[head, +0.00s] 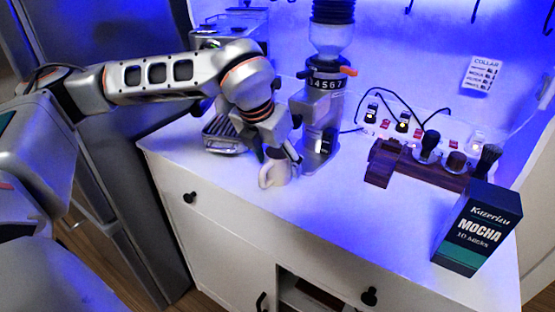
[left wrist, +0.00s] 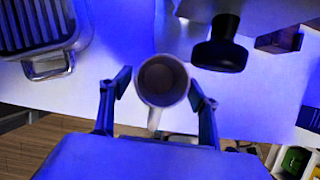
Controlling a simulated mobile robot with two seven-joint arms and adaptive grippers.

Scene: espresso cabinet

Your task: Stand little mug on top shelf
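The little mug (head: 270,178) is white and stands upright on the white countertop (head: 330,210), near its front edge. In the left wrist view the mug (left wrist: 162,82) is seen from above, with a dark inside and its handle pointing toward the gripper. My left gripper (head: 279,160) is down at the mug. In the left wrist view the fingers of my left gripper (left wrist: 160,88) are apart, one on each side of the mug, with a visible gap on the left. My right gripper is not in view. I cannot make out a top shelf for certain.
A coffee grinder (head: 323,110) stands just behind the mug, and the espresso machine's drip tray (head: 222,132) is to its left. A wooden tool stand (head: 420,166) and a dark mocha box (head: 478,230) are at the right. Below, an open cabinet compartment (head: 305,296) shows at the front.

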